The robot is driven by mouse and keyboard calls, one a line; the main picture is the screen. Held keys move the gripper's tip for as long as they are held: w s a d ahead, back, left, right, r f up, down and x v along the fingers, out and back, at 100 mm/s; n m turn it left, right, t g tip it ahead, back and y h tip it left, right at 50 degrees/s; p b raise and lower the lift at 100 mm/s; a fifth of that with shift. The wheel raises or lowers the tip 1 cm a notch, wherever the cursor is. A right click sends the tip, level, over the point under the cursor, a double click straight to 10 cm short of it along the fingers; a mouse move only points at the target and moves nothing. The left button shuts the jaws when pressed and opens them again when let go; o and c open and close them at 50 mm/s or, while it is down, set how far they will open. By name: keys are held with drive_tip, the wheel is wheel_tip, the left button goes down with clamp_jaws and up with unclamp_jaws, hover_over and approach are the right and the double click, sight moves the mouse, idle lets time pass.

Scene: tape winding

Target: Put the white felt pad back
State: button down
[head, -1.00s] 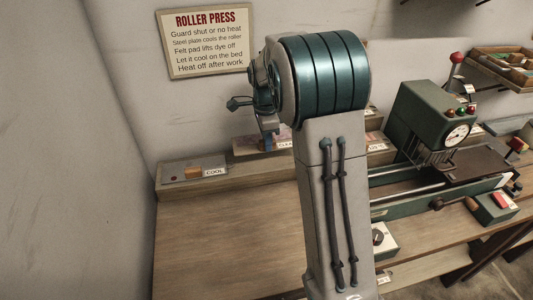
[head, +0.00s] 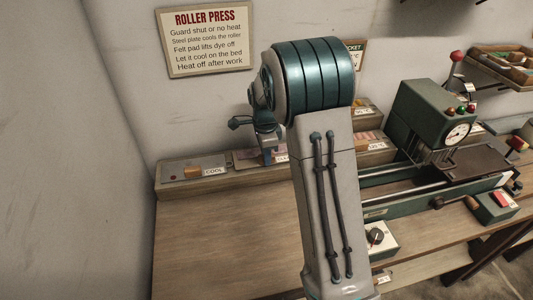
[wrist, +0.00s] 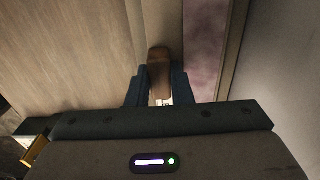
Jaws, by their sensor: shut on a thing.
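My gripper (wrist: 158,92) is shut on a brown block-like piece (wrist: 159,62), seen between its blue fingers in the wrist view. A small pale patch shows below the brown piece, between the fingers. I cannot tell whether this is the white felt pad or its handle; no white pad shows clearly. In the head view my gripper (head: 268,154) points down at the back ledge, by a pinkish mottled panel (head: 245,158) with a partly hidden label. That panel also shows right of the fingers in the wrist view (wrist: 204,45). What the gripper holds is hidden in the head view.
A grey plate (head: 176,171) with an orange-brown block (head: 193,172) and a COOL label (head: 214,171) lies left on the ledge. The green press (head: 430,115) stands right. A wall sign (head: 207,42) hangs behind. The bench front (head: 215,240) is clear.

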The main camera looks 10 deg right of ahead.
drive_tip(key=shift+f, duration=0.3)
drive_tip(key=c, duration=1.3)
unclamp_jaws()
drive_tip(key=shift+r, duration=0.1)
wheel_tip(320, 180, up, 12)
drive_tip(key=s+r+n, duration=0.3)
drive_tip(key=s, duration=0.2)
drive_tip(key=s+f+n+t, duration=0.2)
drive_tip(key=s+n, duration=1.2)
drive_tip(key=s, duration=0.8)
drive_tip(key=shift+s+f+n+t+p, duration=0.15)
drive_tip(key=shift+s+n+t+p, duration=0.15)
drive_tip(key=shift+n+t, duration=0.1)
